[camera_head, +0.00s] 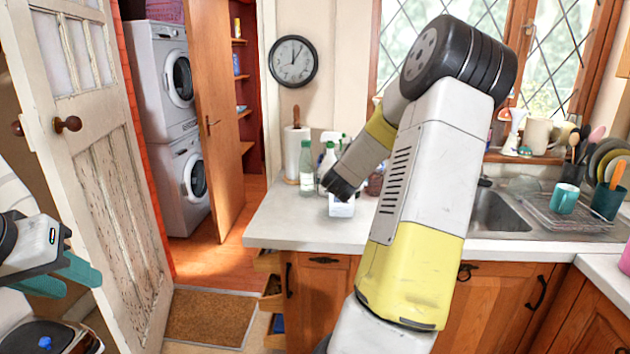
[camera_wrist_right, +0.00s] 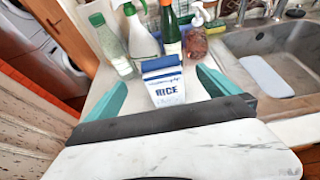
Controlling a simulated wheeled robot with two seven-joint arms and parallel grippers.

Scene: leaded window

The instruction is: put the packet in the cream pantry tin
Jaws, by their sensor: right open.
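The packet is a white and blue box-like pack marked RICE (camera_wrist_right: 164,88). It stands upright on the counter, and its lower part shows in the head view (camera_head: 341,209). My right gripper (camera_wrist_right: 161,77) is open, with one teal finger on each side of the packet in the right wrist view. I cannot tell whether the fingers touch it. In the head view my right arm reaches over the counter and hides its fingers. My left gripper (camera_head: 62,277) is at the left edge, its teal fingers apart and empty. I cannot make out a cream pantry tin.
The left part of the counter (camera_head: 280,222) is clear.

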